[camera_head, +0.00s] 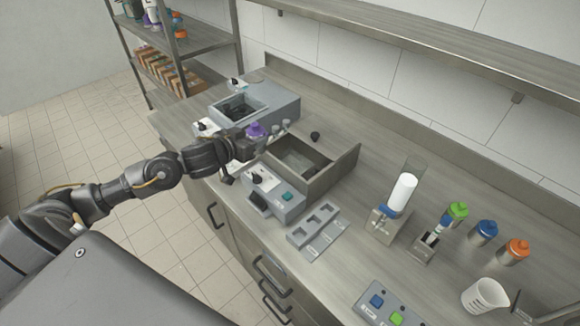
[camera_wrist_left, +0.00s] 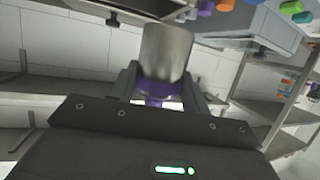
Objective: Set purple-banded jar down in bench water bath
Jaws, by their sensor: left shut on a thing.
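The purple-banded jar shows its purple top (camera_head: 255,130) in the head view, at the end of my left arm. My left gripper (camera_head: 252,143) is shut on it. In the left wrist view the jar's plain metal body (camera_wrist_left: 166,52) and a purple part (camera_wrist_left: 160,90) lie between the fingers (camera_wrist_left: 160,84). In the head view the bench water bath, a grey box with an open basin (camera_head: 262,100), stands just behind the jar at the bench's far left. The jar appears apart from the basin, near its front right corner. The jar's lower part is hidden in the head view. My right gripper is not in view.
A slotted rack (camera_head: 316,232), green (camera_head: 457,210), blue (camera_head: 486,229) and orange (camera_head: 518,247) capped jars and a white beaker (camera_head: 484,297) stand farther right.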

